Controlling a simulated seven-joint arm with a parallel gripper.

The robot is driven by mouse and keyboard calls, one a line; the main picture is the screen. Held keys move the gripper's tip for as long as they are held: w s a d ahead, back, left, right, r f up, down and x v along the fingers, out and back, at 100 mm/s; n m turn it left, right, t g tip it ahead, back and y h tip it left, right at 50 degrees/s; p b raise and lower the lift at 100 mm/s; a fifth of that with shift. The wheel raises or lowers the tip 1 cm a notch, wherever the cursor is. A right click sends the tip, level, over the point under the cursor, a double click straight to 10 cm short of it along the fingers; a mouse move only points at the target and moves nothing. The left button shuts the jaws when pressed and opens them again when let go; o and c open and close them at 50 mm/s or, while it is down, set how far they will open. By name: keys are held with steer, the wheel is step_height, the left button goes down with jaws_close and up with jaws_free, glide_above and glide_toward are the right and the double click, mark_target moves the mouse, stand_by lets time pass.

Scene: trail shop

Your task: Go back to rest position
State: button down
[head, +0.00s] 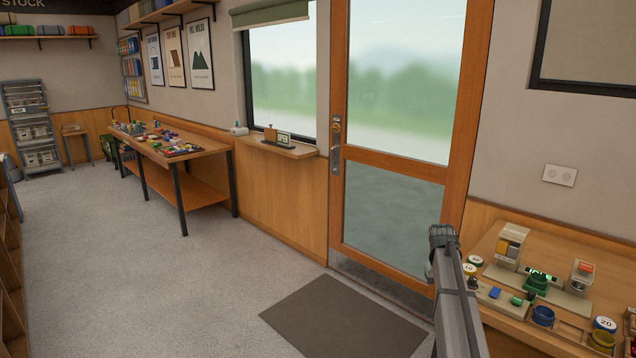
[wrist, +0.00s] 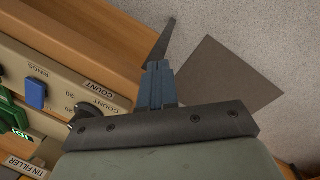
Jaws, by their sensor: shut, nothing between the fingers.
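My gripper (wrist: 158,68) shows in the wrist view with its two blue-grey fingers together, shut and empty. It is beside the edge of a wooden bench, with the floor beyond it. In the head view my grey arm rises in front of the door and the left end of the right-hand bench (head: 510,328). The fingers cannot be made out there.
The bench carries a cream counting device with a blue button (wrist: 36,93), a dark knob and a green part. A dark mat (head: 345,318) lies on open floor by the door (head: 400,160).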

steer(key=s+a+f+g, duration=0.1)
steer(key=s+a+f, duration=0.3)
steer(key=s+f, duration=0.45)
steer(key=s+a+f+g+y, duration=0.1)
steer(key=s+a+f, duration=0.45)
steer(key=f, duration=0.65)
steer(key=s+a+f+g, duration=0.1)
steer(key=s+a+f, duration=0.3)
steer(key=s+f, duration=0.55)
steer(key=s+a+f+g, duration=0.1)
steer(key=s+f, duration=0.3)
steer(key=s, duration=0.6)
steer(key=s+a+f+g, duration=0.1)
steer(key=s+a+f, duration=0.3)
steer(key=s, duration=0.7)
steer(key=s+a+f+n, duration=0.1)
steer(key=s+f, duration=0.4)
steer(key=s, duration=0.5)
steer(key=shift+s+a+f+g+y, duration=0.3)
steer(key=shift+s+a+f+g, duration=0.1)
steer(key=shift+a, duration=0.45)
